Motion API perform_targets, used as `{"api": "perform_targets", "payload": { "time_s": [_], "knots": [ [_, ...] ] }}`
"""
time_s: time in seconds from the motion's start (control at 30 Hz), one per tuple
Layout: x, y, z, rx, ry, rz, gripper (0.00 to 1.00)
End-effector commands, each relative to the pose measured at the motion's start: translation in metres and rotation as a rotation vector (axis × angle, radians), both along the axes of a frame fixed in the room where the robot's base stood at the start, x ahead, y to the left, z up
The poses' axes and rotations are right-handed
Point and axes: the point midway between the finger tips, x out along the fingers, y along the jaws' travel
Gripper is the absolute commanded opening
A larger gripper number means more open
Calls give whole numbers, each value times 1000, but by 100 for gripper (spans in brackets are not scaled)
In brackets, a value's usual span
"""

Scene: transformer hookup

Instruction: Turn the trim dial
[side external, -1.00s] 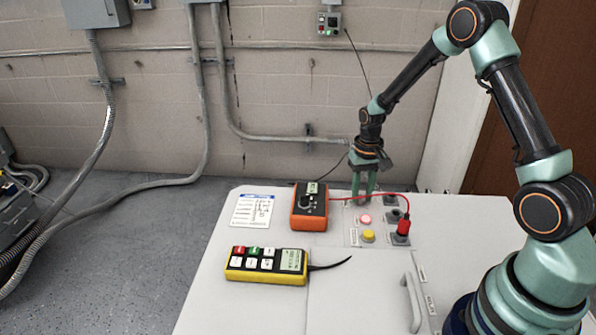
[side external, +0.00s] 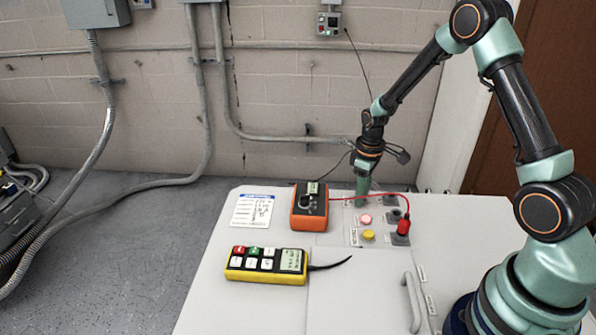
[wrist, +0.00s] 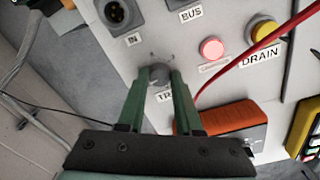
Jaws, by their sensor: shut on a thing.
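The trim dial (wrist: 159,74) is a small grey knob on the pale panel, with a partly covered label beginning "TR" below it in the wrist view. My gripper (wrist: 159,80) has its two green fingers on either side of the knob, shut on it. The dial is hidden there by the fingers.
An orange meter (side external: 309,207) stands close left of my gripper, with a red lead (side external: 372,195) running to a red plug (side external: 403,226). A pink lit button (side external: 365,218) and a yellow button (side external: 368,235) are near. A yellow handheld unit (side external: 266,264) lies in front.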

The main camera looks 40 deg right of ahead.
Motion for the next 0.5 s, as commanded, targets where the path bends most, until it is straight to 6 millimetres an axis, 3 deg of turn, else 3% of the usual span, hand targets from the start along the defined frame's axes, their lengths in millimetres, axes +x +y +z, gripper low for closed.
{"api": "perform_targets", "payload": {
  "time_s": [0.5],
  "knots": [
    [2,3,1,-4,-6,80,0]
  ]
}}
